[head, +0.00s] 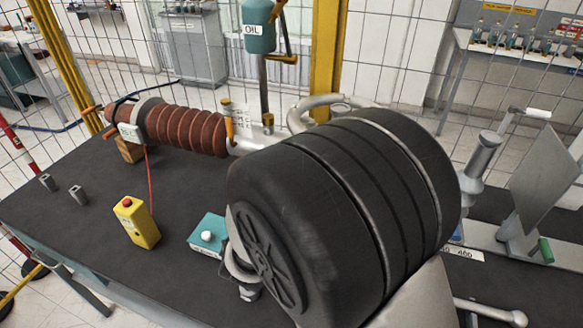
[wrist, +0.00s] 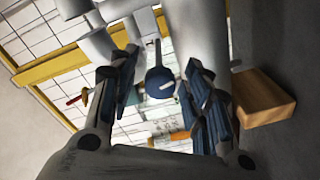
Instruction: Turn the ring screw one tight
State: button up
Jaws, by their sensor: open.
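The brown ribbed bushing (head: 185,128) lies on the table in the head view, its left end on a wooden block (head: 129,150). A light metal part (head: 250,138) joins its right end, with an upright orange piece (head: 229,123) beside it. I cannot make out which part is the ring screw; it may be hidden. My gripper (wrist: 163,62) is open in the wrist view, with no object seen held between its fingers. My dark arm covers the head view's middle and hides the gripper there.
A yellow box with a red button (head: 136,222) and a teal box with a white knob (head: 208,235) stand on the dark table. The teal OIL container (head: 259,30) stands behind. A yellow post (head: 326,55) and wire fence border the back.

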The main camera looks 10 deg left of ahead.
jog(key=s, duration=0.7)
jog(key=shift+s+a, duration=0.25)
jog(key=shift+a, duration=0.1)
